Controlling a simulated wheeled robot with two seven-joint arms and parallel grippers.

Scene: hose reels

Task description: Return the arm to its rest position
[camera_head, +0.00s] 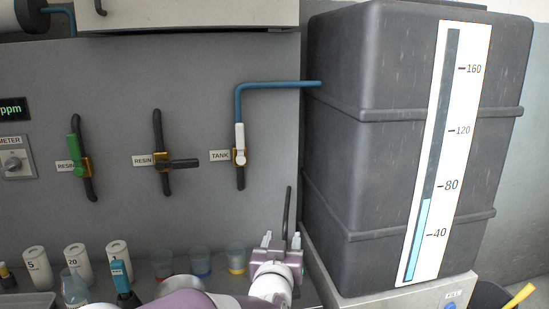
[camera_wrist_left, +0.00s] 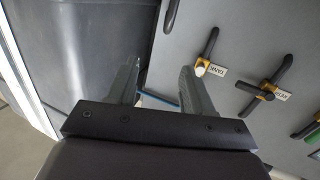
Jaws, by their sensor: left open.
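My left arm comes in at the bottom middle of the head view. Its gripper (camera_head: 281,241) points up toward the wall panel, below the TANK valve. In the left wrist view the two fingers (camera_wrist_left: 155,88) stand apart with nothing between them. The gripper touches nothing that I can see. My right gripper is not in either view.
A dark tank (camera_head: 375,140) with a level gauge (camera_head: 436,140) stands close at the right. The panel holds the TANK valve (camera_head: 239,155), a black-handled RESIN valve (camera_head: 180,163) and a green-handled one (camera_head: 74,150). White containers (camera_head: 38,268) and cups (camera_head: 200,264) stand lower left.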

